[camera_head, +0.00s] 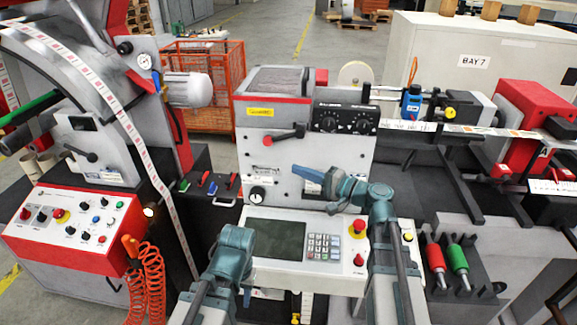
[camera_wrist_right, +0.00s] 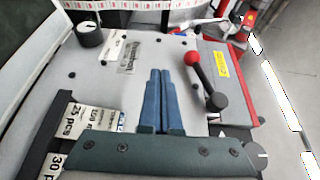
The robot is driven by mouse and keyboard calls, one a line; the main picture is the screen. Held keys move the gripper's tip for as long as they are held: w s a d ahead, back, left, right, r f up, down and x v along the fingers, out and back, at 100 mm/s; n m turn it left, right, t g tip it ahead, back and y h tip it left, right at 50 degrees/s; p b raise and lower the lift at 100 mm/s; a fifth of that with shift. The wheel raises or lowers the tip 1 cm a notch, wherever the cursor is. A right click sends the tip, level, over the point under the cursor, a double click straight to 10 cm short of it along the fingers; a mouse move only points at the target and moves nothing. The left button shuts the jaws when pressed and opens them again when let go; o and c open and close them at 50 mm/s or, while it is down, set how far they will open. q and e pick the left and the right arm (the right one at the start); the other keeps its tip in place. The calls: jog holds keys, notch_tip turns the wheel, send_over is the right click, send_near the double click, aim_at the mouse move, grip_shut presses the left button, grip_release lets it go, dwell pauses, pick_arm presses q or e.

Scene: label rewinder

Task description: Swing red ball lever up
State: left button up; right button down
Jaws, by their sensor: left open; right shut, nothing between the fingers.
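The red ball lever (camera_head: 285,135) is on the front panel of the grey machine in the middle. Its black arm points left from the pivot, with the red ball a little lower than the pivot. In the right wrist view the lever (camera_wrist_right: 203,78) lies just right of the fingers, apart from them. My right gripper (camera_head: 299,170) is shut and empty below the lever, its blue fingers pointing left; they show side by side in the wrist view (camera_wrist_right: 158,72). My left gripper (camera_head: 247,296) is low at the front, open, with its fingers mostly hidden by the arm.
A control panel with a screen (camera_head: 275,239) and keypad lies below the lever. Black dials (camera_head: 342,121) are right of the lever. A label rewinder with a red control box (camera_head: 75,228) stands at left.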

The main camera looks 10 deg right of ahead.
jog(key=shift+v, duration=2.55)
jog(key=shift+f, duration=0.25)
jog(key=s+a+f+n+g+h, duration=0.3)
jog(key=s+a+f+n+g, duration=0.45)
jog(key=a+f, duration=0.6)
jog(key=s+d+f+n+g+h, duration=0.1)
jog(key=s+f+n+g+h, duration=0.3)
jog(key=s+f+h, duration=0.4)
jog(key=shift+s+d+g+h, duration=0.35)
jog(key=shift+s+d+h, duration=0.05)
jog(key=shift+s+h, duration=1.4)
jog(key=shift+n, duration=0.25)
